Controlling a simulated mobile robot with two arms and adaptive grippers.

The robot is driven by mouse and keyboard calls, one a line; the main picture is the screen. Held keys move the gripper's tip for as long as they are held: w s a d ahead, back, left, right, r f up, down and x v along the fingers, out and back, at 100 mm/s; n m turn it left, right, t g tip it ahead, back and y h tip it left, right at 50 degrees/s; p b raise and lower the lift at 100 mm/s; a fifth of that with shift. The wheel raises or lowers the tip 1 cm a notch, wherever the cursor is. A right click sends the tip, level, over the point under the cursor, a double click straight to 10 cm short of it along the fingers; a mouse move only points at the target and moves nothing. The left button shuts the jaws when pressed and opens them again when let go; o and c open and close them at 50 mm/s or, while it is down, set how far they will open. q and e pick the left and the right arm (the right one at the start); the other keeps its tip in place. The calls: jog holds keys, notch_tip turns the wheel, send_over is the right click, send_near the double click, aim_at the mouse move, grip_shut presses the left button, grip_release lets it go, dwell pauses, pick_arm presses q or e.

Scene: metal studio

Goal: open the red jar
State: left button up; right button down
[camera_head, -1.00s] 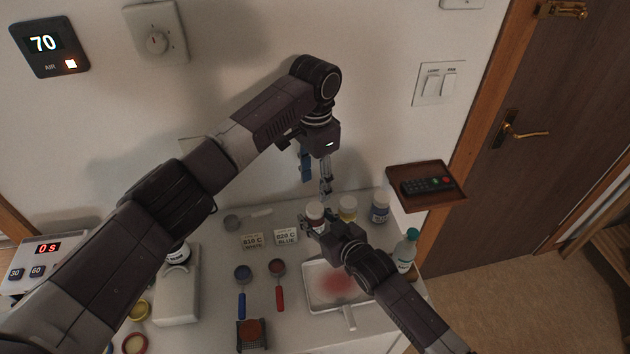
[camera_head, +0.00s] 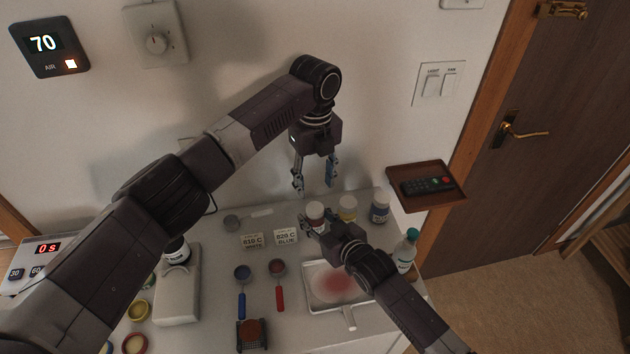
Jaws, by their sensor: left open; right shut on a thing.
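The red jar (camera_head: 316,211) with a white lid stands upright at the back of the counter. My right gripper (camera_head: 312,226) is shut on it low at its front, and the gripper's body hides part of the jar. My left gripper (camera_head: 314,189) is open and empty above the red jar, pointing down, with a gap between its fingers and the lid. The lid is on the jar.
A yellow jar (camera_head: 348,208) and a blue jar (camera_head: 380,206) stand close to the right of the red jar. A white tray (camera_head: 315,299) with a red stain lies in front. Label cards (camera_head: 286,237) stand to the left. A teal-capped bottle (camera_head: 405,252) stands right.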

aim_at(315, 208)
pick_arm(q)
jog(key=m, duration=0.3)
jog(key=shift+f, duration=4)
jog(key=shift+c, duration=0.4)
